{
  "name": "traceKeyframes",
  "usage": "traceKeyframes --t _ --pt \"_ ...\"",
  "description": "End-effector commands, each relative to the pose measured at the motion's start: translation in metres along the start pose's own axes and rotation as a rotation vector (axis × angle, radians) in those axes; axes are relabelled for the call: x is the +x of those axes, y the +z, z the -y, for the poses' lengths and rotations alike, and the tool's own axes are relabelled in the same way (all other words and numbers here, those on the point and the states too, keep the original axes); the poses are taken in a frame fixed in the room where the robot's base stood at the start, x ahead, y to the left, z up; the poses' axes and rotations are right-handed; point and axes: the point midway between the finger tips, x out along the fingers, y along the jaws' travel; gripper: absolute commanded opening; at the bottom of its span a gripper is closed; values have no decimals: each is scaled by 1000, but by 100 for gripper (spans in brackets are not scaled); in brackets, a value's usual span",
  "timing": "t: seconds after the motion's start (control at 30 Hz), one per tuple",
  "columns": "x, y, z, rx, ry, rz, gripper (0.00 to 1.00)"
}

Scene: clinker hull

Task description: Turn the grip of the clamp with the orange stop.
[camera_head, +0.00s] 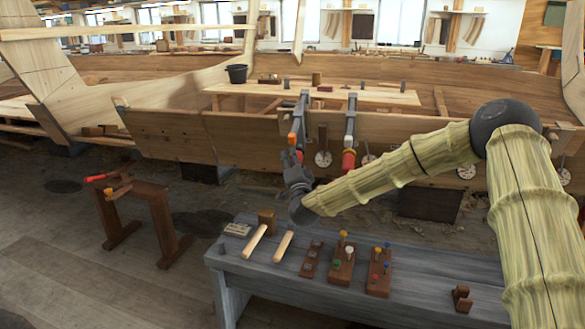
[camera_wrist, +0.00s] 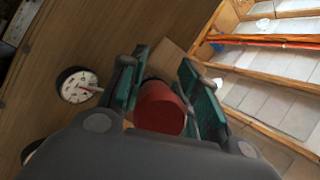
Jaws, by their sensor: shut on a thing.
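The clamp with the orange stop (camera_head: 292,138) hangs on the plank's upper edge, its grey bar (camera_head: 303,108) upright. My gripper (camera_head: 291,158) is just below the orange stop, and it hides the clamp's grip in the head view. In the wrist view a dark red round grip (camera_wrist: 160,108) sits between the two green-padded fingers of my gripper (camera_wrist: 163,92). The fingers are closed around the grip's sides. A second clamp (camera_head: 350,118) with a red grip (camera_head: 348,162) hangs to the right.
A grey bench (camera_head: 235,258) with a mallet (camera_head: 259,236) and pegged blocks stands below. A wooden trestle (camera_head: 140,195) stands left on open floor.

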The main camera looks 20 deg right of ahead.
Motion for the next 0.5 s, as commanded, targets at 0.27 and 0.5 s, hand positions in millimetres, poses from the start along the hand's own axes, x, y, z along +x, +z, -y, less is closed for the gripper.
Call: traceKeyframes --t 0.27,0.5 --pt "-1 1 -2 51 -19 2 8" --pt "-1 1 -2 57 -20 2 8"
